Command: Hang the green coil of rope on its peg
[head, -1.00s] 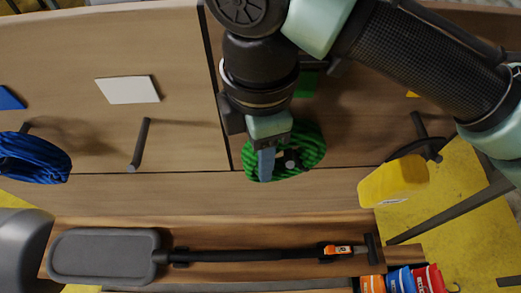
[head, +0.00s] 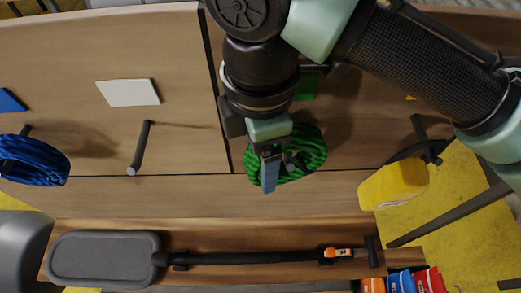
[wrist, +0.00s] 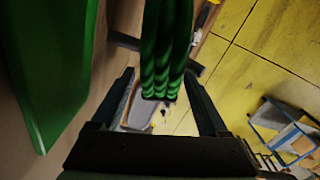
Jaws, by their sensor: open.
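The green coil of rope (head: 312,150) is at the wooden board below a green square marker (head: 306,87), partly hidden behind my gripper (head: 279,172). In the wrist view the rope strands (wrist: 163,50) hang between the two spread fingers of my open gripper (wrist: 160,76). A dark peg (wrist: 126,41) sticks out from the board and shows on both sides of the strands, with its tip to their right. It appears to pass behind or through the coil; I cannot tell which. In the head view the arm and coil mostly hide this peg.
A blue coil (head: 35,160) hangs at the left. An empty peg (head: 141,148) stands below a white marker (head: 128,92). A yellow container (head: 394,184) is at the right. A paddle (head: 105,258) lies along the lower ledge, near several coloured cans (head: 402,281).

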